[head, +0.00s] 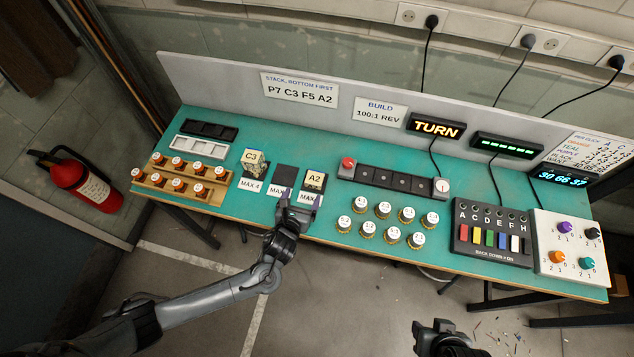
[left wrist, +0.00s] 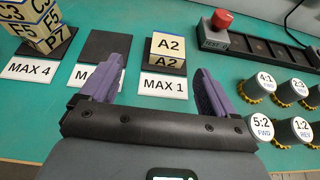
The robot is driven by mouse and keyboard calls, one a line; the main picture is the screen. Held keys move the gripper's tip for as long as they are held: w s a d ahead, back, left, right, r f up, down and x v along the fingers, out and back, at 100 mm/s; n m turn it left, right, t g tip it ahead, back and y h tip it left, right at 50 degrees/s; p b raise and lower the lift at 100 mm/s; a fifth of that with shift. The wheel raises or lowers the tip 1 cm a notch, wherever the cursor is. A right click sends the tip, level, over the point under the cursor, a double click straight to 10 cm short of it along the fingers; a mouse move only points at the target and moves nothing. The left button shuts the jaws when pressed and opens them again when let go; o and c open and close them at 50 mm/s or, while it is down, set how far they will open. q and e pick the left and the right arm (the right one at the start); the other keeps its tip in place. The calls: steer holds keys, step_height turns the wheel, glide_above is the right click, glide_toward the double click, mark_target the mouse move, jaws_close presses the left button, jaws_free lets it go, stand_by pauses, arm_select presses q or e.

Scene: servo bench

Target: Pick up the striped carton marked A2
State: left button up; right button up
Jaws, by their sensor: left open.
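A stack of cartons topped by C3 (head: 254,160) stands left behind MAX 4 (head: 250,184); between lies an empty dark pad (head: 285,175). A red-button box (head: 347,163) with a dark strip and several labelled round knobs (head: 381,209) stand to the right.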

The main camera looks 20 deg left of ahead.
mark_target(314, 181)
arm_select(q)
steer(key=x, duration=0.4)
steer(key=shift+w+d, duration=0.15)
steer(key=shift+d, duration=0.15)
steer(key=shift+w+d+f+b, duration=0.15)
steer(key=shift+w+f+b, duration=0.25)
steer(key=shift+w, duration=0.15)
steer(key=x, duration=0.3)
steer(key=shift+d+f+b, duration=0.1)
steer(key=shift+d+b, duration=0.15)
steer(key=shift+b, duration=0.05)
steer(key=shift+w+f, duration=0.2)
steer(key=shift+w, duration=0.35)
arm_select(e)
steer(key=shift+d+f, duration=0.35)
steer(key=shift+f, duration=0.45)
arm_select(q)
steer(key=c, duration=1.1)
